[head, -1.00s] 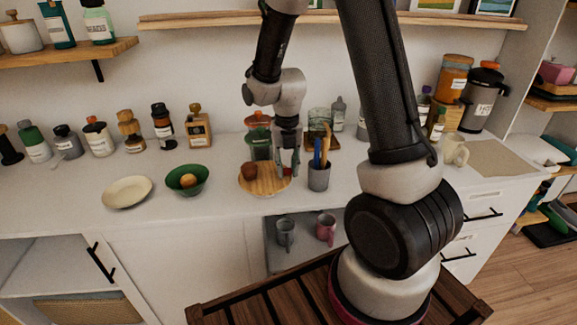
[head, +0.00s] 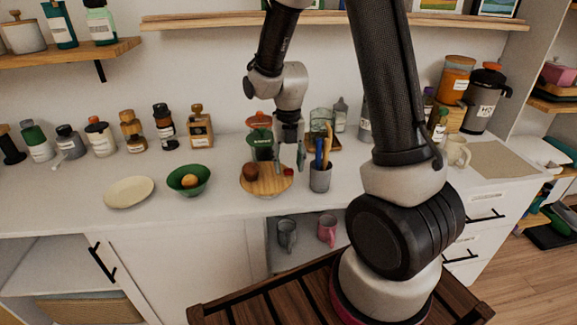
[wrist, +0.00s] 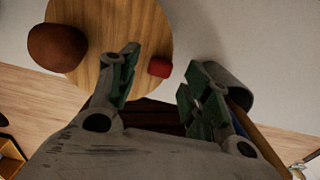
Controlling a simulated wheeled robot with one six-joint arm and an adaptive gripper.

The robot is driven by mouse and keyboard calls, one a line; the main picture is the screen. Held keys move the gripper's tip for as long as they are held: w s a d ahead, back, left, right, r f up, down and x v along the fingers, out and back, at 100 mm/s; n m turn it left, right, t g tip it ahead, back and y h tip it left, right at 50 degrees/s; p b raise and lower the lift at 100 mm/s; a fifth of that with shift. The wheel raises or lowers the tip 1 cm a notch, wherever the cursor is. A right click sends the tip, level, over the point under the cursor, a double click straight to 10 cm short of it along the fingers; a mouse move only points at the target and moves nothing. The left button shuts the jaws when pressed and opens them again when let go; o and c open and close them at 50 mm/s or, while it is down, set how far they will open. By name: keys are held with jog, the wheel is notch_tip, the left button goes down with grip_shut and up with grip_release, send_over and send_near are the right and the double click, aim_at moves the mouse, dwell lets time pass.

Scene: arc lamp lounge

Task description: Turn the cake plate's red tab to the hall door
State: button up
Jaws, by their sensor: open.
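The cake plate is a round wooden board (head: 268,187) on the white counter, with a brown round item (head: 250,171) on its left part. Its red tab (head: 288,172) is at the right edge in the head view. In the wrist view, the tab (wrist: 159,67) shows at the board's rim, between the fingers in the picture. My gripper (head: 289,162) is open and empty, with its fingertips over the tab side of the plate; I cannot tell the exact gap above the tab. No hall door shows in either view.
A grey utensil pot (head: 320,178) stands close to the plate's right side. A green bowl (head: 189,181) holding a round item and a cream plate (head: 129,192) sit to the left. Glass jars, including a green one (head: 260,144), stand behind. Counter in front is clear.

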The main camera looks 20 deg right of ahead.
notch_tip(320, 180, up, 10)
jog(key=shift+r, duration=0.15)
dwell(0.5)
jog(key=s+d+r+m+t, duration=0.2)
jog(key=s+r+m, duration=0.4)
jog(key=s+m, duration=0.4)
jog(key=s+d+r+m+t, duration=0.2)
jog(key=s+r+m, duration=0.4)
jog(key=m, duration=1.6)
jog(key=s+d, duration=0.1)
jog(key=s, duration=0.4)
jog(key=shift+d+m, duration=0.3)
jog(key=shift+d, duration=0.05)
